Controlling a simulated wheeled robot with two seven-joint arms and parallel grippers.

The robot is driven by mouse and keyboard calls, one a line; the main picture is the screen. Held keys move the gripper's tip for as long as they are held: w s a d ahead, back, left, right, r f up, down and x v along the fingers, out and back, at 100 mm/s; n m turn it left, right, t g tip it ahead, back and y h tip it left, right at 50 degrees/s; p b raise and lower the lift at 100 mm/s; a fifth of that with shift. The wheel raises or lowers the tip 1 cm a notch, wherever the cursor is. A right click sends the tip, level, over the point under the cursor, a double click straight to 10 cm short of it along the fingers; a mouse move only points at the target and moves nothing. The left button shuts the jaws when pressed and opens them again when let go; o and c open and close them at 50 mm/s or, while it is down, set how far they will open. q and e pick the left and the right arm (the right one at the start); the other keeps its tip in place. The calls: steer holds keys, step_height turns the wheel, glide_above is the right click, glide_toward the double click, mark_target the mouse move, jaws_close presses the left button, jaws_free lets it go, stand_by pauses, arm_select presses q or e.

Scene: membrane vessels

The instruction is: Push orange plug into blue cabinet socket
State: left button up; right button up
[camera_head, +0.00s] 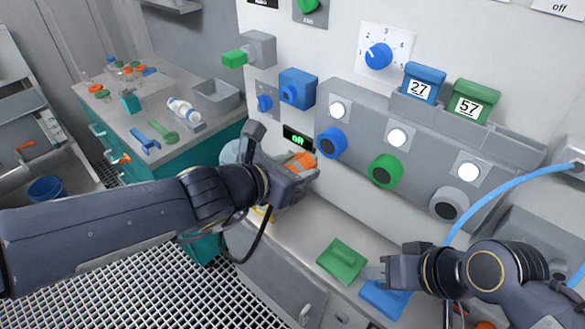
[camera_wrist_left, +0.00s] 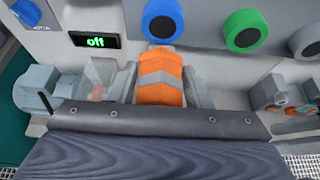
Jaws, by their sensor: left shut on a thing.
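The orange plug (camera_head: 303,160) is held between the jaws of my left gripper (camera_head: 300,172). In the left wrist view the orange plug (camera_wrist_left: 160,80), with a grey band across it, sits between the two fingers (camera_wrist_left: 163,92). The blue cabinet socket (camera_head: 332,142) is a round blue ring with a dark centre, just right of and above the plug. The blue socket also shows in the left wrist view (camera_wrist_left: 162,20), straight beyond the plug's tip. I cannot tell whether they touch. My right gripper (camera_head: 372,273) is low at the right, above a blue block; its jaw opening is unclear.
A green socket (camera_head: 386,171) and a grey one (camera_head: 449,204) sit right of the blue one. A green block (camera_head: 342,261) and a blue block (camera_head: 386,297) lie on the ledge. A display (camera_head: 298,137) reads "off". A blue hose (camera_head: 500,195) arches near my right arm.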

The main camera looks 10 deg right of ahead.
mark_target(308, 156)
arm_select(q)
steer(key=shift+w+d, duration=0.8)
steer(key=shift+d, duration=0.25)
steer(key=shift+w+d, duration=0.8)
steer(key=shift+d, duration=0.2)
stand_by(0.9)
steer(key=shift+w+d, duration=0.35)
steer(key=shift+d, duration=0.15)
stand_by(0.5)
steer(key=o, duration=1.4)
steer(key=shift+c, duration=0.2)
steer(key=shift+a, duration=0.1)
